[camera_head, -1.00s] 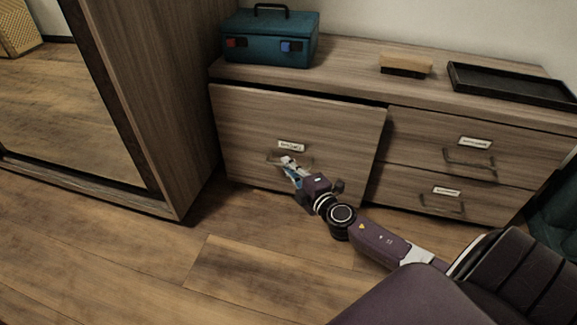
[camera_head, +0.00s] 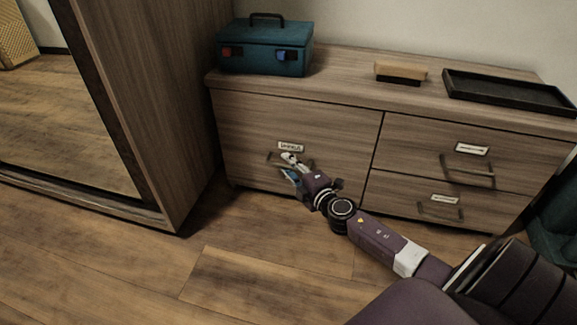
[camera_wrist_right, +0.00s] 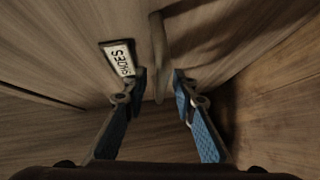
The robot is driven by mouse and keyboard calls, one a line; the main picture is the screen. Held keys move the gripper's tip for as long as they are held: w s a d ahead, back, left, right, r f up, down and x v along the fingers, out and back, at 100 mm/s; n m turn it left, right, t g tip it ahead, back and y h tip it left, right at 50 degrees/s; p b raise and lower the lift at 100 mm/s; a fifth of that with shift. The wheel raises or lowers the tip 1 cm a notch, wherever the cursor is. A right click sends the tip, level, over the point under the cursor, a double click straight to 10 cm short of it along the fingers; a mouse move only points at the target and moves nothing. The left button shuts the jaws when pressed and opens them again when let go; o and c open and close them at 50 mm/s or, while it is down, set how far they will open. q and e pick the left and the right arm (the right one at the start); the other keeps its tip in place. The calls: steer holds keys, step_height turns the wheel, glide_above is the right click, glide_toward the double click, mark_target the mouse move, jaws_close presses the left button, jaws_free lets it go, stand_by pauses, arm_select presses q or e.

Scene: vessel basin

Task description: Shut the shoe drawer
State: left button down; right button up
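The shoe drawer (camera_head: 335,125) is the large left front of the wooden dresser. It now looks flush with the dresser, with no gap showing along its top. In the wrist view its label (camera_wrist_right: 119,58) reads SHOES. My right gripper (camera_head: 287,168) is at the drawer front, just below the label. In the wrist view the right gripper (camera_wrist_right: 160,84) has its blue-padded fingers apart, with the drawer's bar handle (camera_wrist_right: 158,45) running between the tips. I cannot tell whether the fingers touch it. My left gripper is not in view.
A teal toolbox (camera_head: 263,48), a wooden brush (camera_head: 401,71) and a black tray (camera_head: 508,91) lie on the dresser top. Two smaller drawers to the right look shut. A mirrored wardrobe (camera_head: 165,110) stands at the left. The floor in front is clear.

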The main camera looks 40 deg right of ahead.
steer(key=shift+s, duration=0.5)
steer(key=s+r, duration=0.1)
steer(key=s, duration=1)
steer(key=shift+a+r, duration=0.3)
steer(key=shift+a, duration=0.1)
steer(key=shift+w, duration=0.1)
